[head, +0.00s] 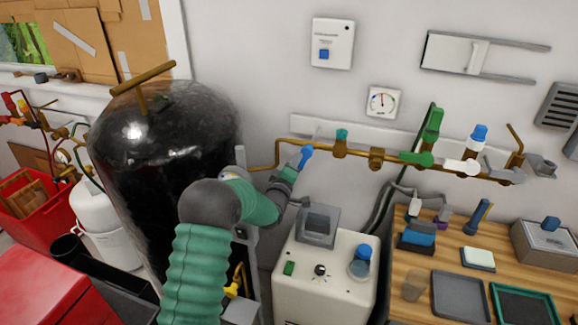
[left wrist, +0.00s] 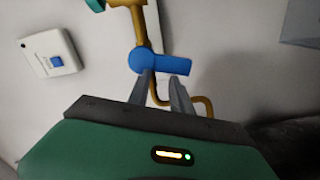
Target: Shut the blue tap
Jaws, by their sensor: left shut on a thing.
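The blue tap (head: 306,153) is on the brass pipe along the wall, at the left end of the row of fittings. In the left wrist view the blue tap (left wrist: 168,64) has a round hub on the brass pipe and a lever pointing right. My left gripper (head: 297,165) reaches up to it from below. In the left wrist view the two fingers of my left gripper (left wrist: 163,82) are at the lever, shut on it; the fingertips are partly hidden behind the blue part. My right gripper is not in view.
The brass pipe (head: 376,158) carries a green tap (head: 417,158) and a white one (head: 462,166) further right. A cream box (head: 325,277) with a blue-capped jar stands below. A large black tank (head: 165,150) is left of my arm. A wooden bench (head: 415,262) is at right.

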